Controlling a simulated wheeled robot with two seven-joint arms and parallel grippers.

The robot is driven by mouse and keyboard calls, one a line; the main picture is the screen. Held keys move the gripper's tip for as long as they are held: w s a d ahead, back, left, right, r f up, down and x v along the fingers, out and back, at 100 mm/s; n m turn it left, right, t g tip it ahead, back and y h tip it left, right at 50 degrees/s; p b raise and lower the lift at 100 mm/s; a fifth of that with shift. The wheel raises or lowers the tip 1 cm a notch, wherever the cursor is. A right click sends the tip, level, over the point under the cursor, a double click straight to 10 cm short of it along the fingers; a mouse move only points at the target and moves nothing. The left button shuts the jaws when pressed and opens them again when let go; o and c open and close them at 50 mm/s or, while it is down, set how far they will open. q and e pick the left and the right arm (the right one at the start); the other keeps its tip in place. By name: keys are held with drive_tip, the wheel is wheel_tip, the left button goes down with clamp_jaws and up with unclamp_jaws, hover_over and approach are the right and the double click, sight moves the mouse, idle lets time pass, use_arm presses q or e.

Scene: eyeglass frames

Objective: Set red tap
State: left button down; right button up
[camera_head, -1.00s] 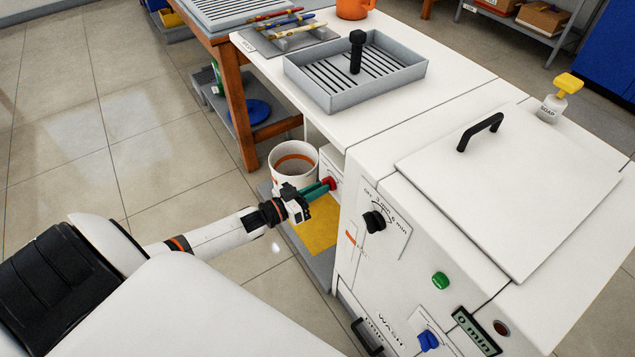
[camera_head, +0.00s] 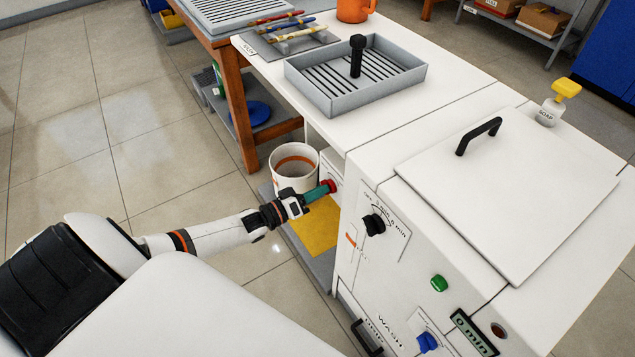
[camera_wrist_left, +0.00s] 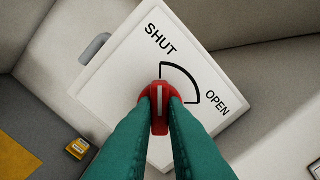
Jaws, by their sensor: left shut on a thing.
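The red tap (camera_head: 329,186) is on the left side of the white machine. In the left wrist view the tap (camera_wrist_left: 160,88) sits on a white plate (camera_wrist_left: 111,75) marked SHUT and OPEN, joined by a black arc. The white line on its handle points up in that view, at the SHUT end of the arc. My left gripper (camera_head: 326,188), with green fingers, is shut on the tap; its fingertips (camera_wrist_left: 160,97) hold the handle from both sides. The right gripper is not in view.
A white bucket (camera_head: 294,166) stands behind my left gripper, beside a yellow mat (camera_head: 318,226) on a low grey shelf. The white machine (camera_head: 350,250) has a black dial (camera_head: 374,223), a green button (camera_head: 438,283) and a blue knob (camera_head: 428,342). Floor at left is clear.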

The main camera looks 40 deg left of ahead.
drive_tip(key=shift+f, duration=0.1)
use_arm(q)
drive_tip(key=c, duration=1.5)
unclamp_jaws()
drive_tip(key=shift+o, duration=0.2)
